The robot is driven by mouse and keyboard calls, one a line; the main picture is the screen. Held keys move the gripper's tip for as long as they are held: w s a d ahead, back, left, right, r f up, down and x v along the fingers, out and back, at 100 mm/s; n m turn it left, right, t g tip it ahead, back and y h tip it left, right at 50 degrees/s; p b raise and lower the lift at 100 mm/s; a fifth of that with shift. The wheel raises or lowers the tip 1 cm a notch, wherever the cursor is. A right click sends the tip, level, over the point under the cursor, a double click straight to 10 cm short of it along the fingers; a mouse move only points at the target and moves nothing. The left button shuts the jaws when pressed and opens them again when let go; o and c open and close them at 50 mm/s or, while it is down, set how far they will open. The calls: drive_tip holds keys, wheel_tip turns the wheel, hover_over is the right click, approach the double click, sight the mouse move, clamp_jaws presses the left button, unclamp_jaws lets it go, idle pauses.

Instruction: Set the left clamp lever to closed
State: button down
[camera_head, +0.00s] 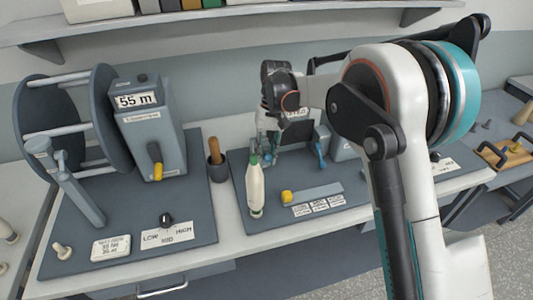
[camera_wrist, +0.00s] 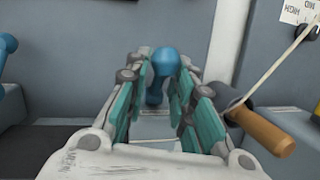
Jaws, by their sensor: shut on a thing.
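My gripper (camera_head: 267,148) is over the back left of the middle grey board, behind the white bottle-shaped item. In the wrist view its teal-padded fingers (camera_wrist: 161,82) are closed around the left clamp lever (camera_wrist: 163,62), a blue lever with a rounded knob. The lever's lower part is partly hidden between the fingers. In the head view my gripper largely hides this lever. The other blue clamp lever (camera_head: 319,153) stands to the right of my gripper; it also shows at the left edge of the wrist view (camera_wrist: 6,45).
A white bottle-like item with a green tip (camera_head: 256,188) stands just in front of my gripper. A dark cup with a brown handle (camera_head: 214,152) stands to the left. A large spool (camera_head: 72,120) and a "55 m" box (camera_head: 150,125) are farther left. A shelf (camera_head: 230,20) runs above.

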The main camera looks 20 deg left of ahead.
drive_tip(key=c, duration=1.3)
unclamp_jaws()
drive_tip(key=shift+c, duration=0.2)
drive_tip(key=v, duration=1.2)
